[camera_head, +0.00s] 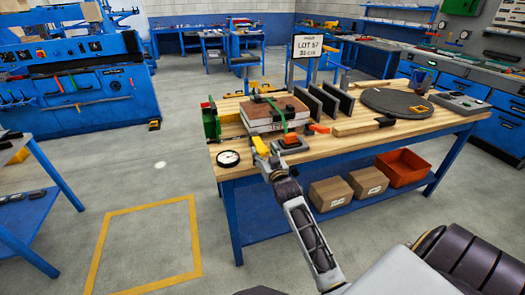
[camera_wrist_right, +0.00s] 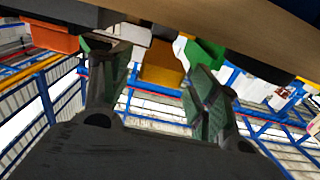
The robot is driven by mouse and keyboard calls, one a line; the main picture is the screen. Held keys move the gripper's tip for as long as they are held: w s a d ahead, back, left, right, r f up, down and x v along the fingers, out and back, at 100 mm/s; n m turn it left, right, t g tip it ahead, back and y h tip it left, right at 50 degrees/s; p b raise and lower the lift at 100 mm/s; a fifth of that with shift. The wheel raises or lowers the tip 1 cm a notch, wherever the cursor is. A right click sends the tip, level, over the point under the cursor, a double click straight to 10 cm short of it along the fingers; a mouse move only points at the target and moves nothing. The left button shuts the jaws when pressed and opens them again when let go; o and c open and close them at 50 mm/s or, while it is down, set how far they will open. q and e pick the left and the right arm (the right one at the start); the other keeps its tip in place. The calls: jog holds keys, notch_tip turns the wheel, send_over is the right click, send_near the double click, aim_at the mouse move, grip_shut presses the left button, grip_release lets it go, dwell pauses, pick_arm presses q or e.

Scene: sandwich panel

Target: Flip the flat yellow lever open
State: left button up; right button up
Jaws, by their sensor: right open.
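The yellow lever (camera_head: 260,145) shows at the front edge of the workbench, in front of the stacked panel (camera_head: 275,114). In the right wrist view the yellow piece (camera_wrist_right: 162,66) is framed between the two fingers, below the table's edge in the picture. My right gripper (camera_head: 268,160) is open at the lever, with its fingers (camera_wrist_right: 158,80) spread to either side of it in the wrist view. I cannot tell whether they touch it. The gripper partly hides the lever's lower end in the head view. My left gripper is not in view.
An orange-and-black clamp block (camera_head: 290,143) is just right of the gripper. A green vise-like part (camera_head: 210,122) and a round dial (camera_head: 229,158) are to the left. Dark upright plates (camera_head: 326,101) and a grey disc (camera_head: 395,102) are on the bench (camera_head: 350,140).

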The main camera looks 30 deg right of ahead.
aim_at(258, 144)
jog(key=shift+x, duration=1.2)
jog(key=shift+c, duration=0.2)
